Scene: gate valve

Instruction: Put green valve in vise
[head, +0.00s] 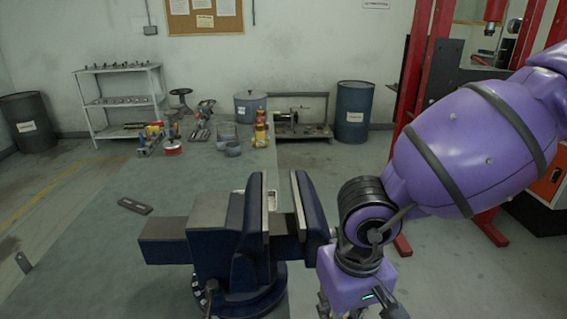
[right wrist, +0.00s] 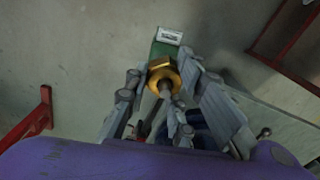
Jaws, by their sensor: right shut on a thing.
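The green valve (right wrist: 159,48) shows in the right wrist view, with a white label and a brass nut (right wrist: 163,72) with a stem. My right gripper (right wrist: 162,88) is shut on it, with grey fingers on both sides. The valve is above the floor. In the head view my right arm comes in from the right, and its gripper is mostly cut off by the bottom edge, just right of the vise. The blue vise (head: 232,245) is on the workbench with its jaws apart and a gap between them. My left gripper is not in view.
The workbench (head: 85,235) has a dark flat bar (head: 135,206) left of the vise. A red post frame (head: 413,70) stands at the right. The bench's left part is mostly clear.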

